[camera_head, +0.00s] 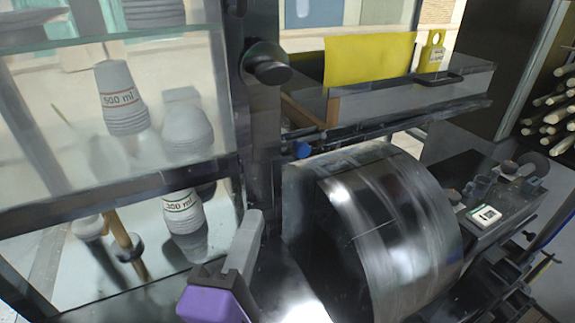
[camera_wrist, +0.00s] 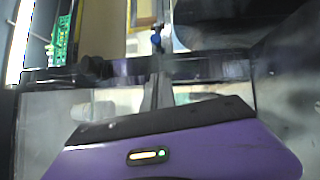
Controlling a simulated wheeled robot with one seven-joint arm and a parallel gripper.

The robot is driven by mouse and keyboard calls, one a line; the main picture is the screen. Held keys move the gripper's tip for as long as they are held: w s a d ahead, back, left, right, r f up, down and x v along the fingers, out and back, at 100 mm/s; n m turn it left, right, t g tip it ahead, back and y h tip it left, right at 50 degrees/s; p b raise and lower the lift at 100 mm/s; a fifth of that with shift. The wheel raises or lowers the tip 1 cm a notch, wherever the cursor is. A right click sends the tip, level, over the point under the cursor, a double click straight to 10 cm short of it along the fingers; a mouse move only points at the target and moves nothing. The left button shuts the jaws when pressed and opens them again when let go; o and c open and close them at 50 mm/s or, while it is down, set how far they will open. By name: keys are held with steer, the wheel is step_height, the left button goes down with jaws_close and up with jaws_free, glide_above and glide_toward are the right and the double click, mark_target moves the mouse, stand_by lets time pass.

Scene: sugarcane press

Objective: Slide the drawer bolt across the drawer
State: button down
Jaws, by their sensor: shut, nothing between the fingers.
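The metal drawer (camera_head: 400,97) is at the upper right of the head view, with a dark handle on its top edge. A small blue knob (camera_head: 302,150), seemingly the drawer bolt's, sits below the drawer's left end beside the dark upright post. The blue knob also shows in the wrist view (camera_wrist: 156,40), just beyond my fingertips. My purple gripper (camera_head: 252,218) is shut and empty, its grey fingers pointing up, below and left of the knob and apart from it. In the wrist view my gripper (camera_wrist: 160,75) points toward the knob. The bolt's bar is too small to tell.
A large shiny metal drum (camera_head: 390,235) stands right of my gripper. A glass-fronted cabinet (camera_head: 120,195) with stacked cups (camera_head: 122,98) is on the left. A dark round knob (camera_head: 266,63) juts from the post above. A yellow sheet (camera_head: 368,60) stands at the drawer.

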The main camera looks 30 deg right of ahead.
steer(key=shift+w, duration=0.1)
steer(key=p, duration=0.2)
glide_toward(295, 153)
steer(key=w, duration=0.4)
steer(key=shift+w+a+r, duration=0.1)
steer(key=shift+w+a, duration=0.2)
steer(key=shift+w+d+r, duration=0.1)
steer(key=shift+w+d, duration=0.05)
steer(key=shift+d, duration=0.8)
steer(key=shift+w+d+r, duration=0.1)
steer(key=shift+w+d, duration=0.1)
steer(key=shift+d, duration=0.8)
steer(key=shift+p, duration=0.3)
steer(key=shift+d, duration=0.25)
steer(key=shift+d+p, duration=0.65)
steer(key=shift+d, duration=1.1)
